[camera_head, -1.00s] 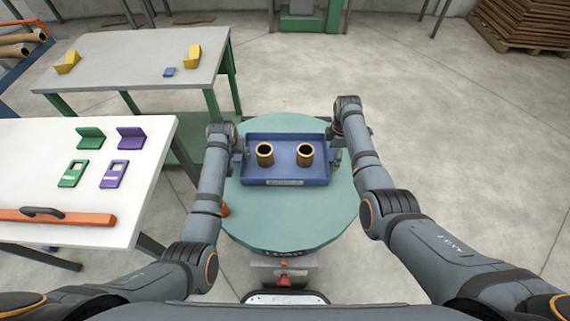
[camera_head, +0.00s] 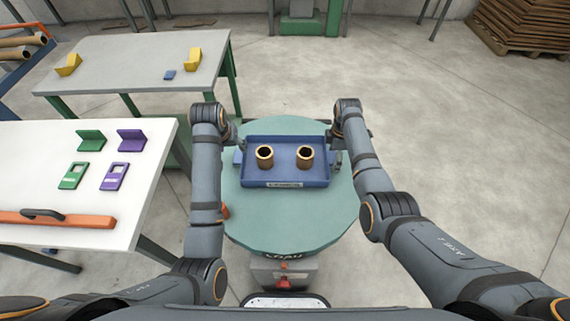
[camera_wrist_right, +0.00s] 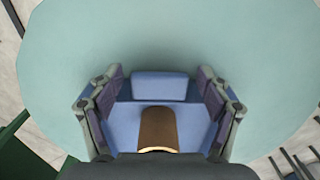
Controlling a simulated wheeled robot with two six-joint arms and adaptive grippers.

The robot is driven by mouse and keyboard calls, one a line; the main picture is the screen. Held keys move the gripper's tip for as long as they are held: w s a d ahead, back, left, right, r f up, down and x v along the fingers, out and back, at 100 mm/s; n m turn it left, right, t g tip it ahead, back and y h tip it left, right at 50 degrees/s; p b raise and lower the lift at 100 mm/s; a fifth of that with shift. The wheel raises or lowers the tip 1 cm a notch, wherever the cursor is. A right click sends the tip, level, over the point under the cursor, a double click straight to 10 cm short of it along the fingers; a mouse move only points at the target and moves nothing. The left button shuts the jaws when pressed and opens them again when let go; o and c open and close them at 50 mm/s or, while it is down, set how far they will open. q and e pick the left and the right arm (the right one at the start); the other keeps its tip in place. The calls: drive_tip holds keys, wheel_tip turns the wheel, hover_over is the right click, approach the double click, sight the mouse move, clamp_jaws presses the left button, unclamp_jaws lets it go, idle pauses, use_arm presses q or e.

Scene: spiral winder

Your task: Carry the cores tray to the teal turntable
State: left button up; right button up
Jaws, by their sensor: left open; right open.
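The blue cores tray (camera_head: 286,181) rests flat on the teal turntable (camera_head: 290,222). Two brown cores (camera_head: 265,157) (camera_head: 305,156) stand upright in it. My left gripper (camera_head: 231,133) is open, just off the tray's left end, partly hidden by its wrist. My right gripper (camera_head: 337,148) is open at the tray's right end. In the right wrist view its two fingers (camera_wrist_right: 160,100) stand wide apart on either side of the tray's blue handle (camera_wrist_right: 160,86), and one core (camera_wrist_right: 157,128) shows behind. Whether the fingers touch the handle cannot be told.
A white table (camera_head: 20,160) at left holds green and purple brackets, flat plates and an orange bar (camera_head: 85,219). A grey table (camera_head: 120,60) behind holds yellow brackets and a small blue block.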

wheel_tip(320, 180, up, 12)
idle(0.6)
idle(0.4)
